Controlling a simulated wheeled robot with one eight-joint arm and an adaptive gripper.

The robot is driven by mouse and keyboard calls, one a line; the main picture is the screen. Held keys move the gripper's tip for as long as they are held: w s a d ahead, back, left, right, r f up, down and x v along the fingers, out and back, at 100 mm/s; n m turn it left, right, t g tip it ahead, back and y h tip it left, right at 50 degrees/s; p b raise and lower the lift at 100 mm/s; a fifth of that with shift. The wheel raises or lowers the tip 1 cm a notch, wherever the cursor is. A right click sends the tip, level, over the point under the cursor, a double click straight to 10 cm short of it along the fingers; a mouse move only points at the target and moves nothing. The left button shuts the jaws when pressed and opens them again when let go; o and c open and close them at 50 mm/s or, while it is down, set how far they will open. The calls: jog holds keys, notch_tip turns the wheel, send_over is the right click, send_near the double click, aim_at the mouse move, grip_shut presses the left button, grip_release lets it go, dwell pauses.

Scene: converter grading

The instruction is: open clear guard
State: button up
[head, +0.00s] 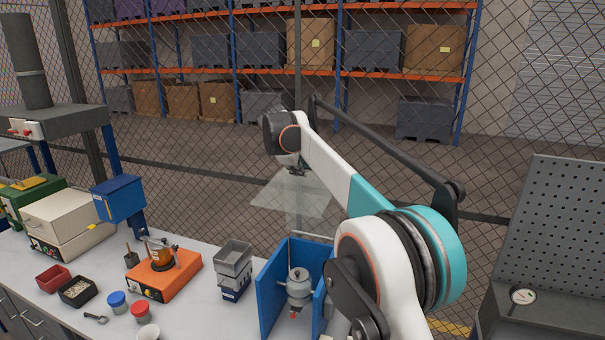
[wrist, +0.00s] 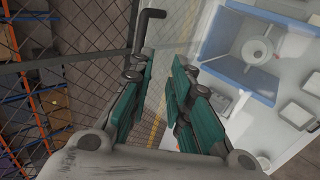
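The clear guard (head: 275,197) is a see-through panel in the head view. It stands raised and tilted above the open blue fixture (head: 270,285), which holds a grey metal part (head: 298,287). In the wrist view the blue fixture (wrist: 245,75) shows at the upper right, seemingly through the pale panel. My gripper (wrist: 165,72) has teal fingers with a gap between the tips and nothing clearly gripped. A dark bent bar (wrist: 139,35), perhaps the guard's handle, is at the left fingertip; contact is unclear. In the head view my gripper is small at the panel's upper edge.
Left of the fixture on the bench are grey bins (head: 234,262), an orange device (head: 165,278), small red and blue lidded jars (head: 117,301) and a blue box (head: 118,198). A mesh fence (head: 200,170) runs behind the bench. A pegboard stand (head: 560,225) is at right.

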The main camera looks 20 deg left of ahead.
jog(key=v, duration=0.6)
jog(key=shift+s+r, duration=0.1)
jog(key=shift+s, duration=0.05)
